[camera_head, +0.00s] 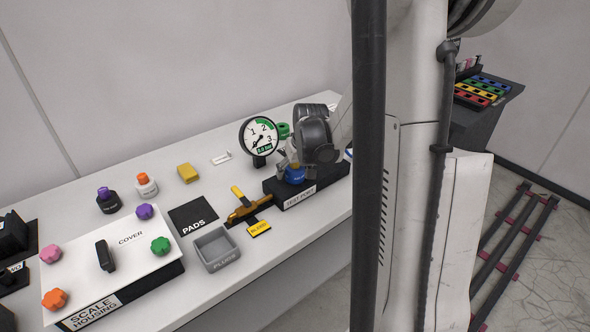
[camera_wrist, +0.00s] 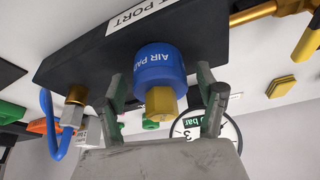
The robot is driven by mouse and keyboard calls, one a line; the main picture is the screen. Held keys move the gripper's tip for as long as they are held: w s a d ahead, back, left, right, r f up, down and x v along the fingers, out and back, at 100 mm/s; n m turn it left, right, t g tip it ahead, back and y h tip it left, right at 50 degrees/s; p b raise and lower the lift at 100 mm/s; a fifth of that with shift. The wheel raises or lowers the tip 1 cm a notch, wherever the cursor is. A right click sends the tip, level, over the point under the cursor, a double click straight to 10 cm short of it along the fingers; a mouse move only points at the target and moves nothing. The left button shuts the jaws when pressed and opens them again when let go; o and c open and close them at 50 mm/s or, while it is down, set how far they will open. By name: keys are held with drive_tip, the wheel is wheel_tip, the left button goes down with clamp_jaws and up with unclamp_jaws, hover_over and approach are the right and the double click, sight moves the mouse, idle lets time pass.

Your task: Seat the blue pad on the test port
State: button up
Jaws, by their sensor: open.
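The blue pad (camera_wrist: 160,66), lettered AIR PAD, has a brass hex fitting (camera_wrist: 161,102) on its camera-facing end. It stands upright against the black test port block (camera_wrist: 70,66) and also shows in the head view (camera_head: 295,174). I cannot tell how deeply it is seated. My gripper (camera_wrist: 161,82) is open, one finger on each side of the pad and its fitting, with visible gaps. In the head view my gripper (camera_head: 294,162) comes down over the block (camera_head: 325,191) and partly hides the pad.
A round gauge (camera_head: 259,136) stands behind the block. The PADS mat (camera_head: 193,214), grey PLUGS tray (camera_head: 216,249) and scale housing (camera_head: 113,266) are farther left. A blue hose (camera_wrist: 50,115) is near one finger.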

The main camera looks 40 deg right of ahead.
sight(297, 164)
drive_tip(key=shift+p+v, duration=1.3)
drive_tip(key=shift+v, duration=1.1)
drive_tip(key=v, duration=1.2)
